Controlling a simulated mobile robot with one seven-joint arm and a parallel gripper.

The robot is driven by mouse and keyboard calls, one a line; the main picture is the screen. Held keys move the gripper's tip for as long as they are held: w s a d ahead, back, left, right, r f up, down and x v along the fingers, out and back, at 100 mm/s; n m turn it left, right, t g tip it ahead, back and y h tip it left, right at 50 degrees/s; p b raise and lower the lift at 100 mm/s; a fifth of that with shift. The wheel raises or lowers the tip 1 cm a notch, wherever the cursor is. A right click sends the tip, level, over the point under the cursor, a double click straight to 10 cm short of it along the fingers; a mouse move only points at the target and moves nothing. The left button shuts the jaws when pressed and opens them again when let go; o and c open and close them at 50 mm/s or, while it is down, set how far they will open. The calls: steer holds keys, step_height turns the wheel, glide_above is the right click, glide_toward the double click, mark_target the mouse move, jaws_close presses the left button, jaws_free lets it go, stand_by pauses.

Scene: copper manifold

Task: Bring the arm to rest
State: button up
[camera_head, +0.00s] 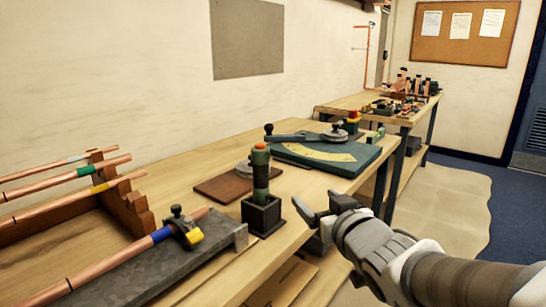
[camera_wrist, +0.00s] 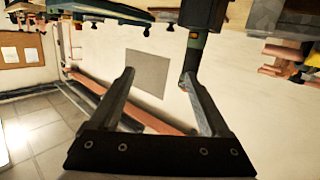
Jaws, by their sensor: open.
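My gripper (camera_head: 318,205) is open and empty in the head view, raised in front of the workbench (camera_head: 175,182) near its front edge. Its two fingers stand wide apart in the wrist view (camera_wrist: 158,98), with nothing between them but the far wall. A dark green cylindrical tool with an orange tip (camera_head: 261,172) stands upright in a black square holder (camera_head: 263,215), just left of the gripper. In the wrist view a dark cylindrical thing (camera_wrist: 194,55) shows behind the right finger; I cannot tell whether they touch.
Copper pipes with coloured bands (camera_head: 75,173) lie on a wooden rack at the left. A pipe with a blue band (camera_head: 140,250) lies on a grey block with a clamp. A green plate with a yellow scale (camera_head: 330,152) lies behind. A second bench (camera_head: 345,103) stands farther back. Open floor (camera_head: 450,200) lies at right.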

steer(key=s+d+f+m+g+h, duration=0.3)
steer(key=s+d+g+h, duration=0.1)
steer(key=s+d, duration=0.2)
steer(key=s+f+g, duration=0.4)
steer(key=s+g, duration=0.1)
steer(key=s, duration=0.8)
step_height(320, 180, up, 21)
steer(key=s+g+p, duration=0.1)
steer(key=p, duration=2)
steer(key=shift+s+a+f+m, duration=0.15)
steer(key=shift+a+m, duration=0.15)
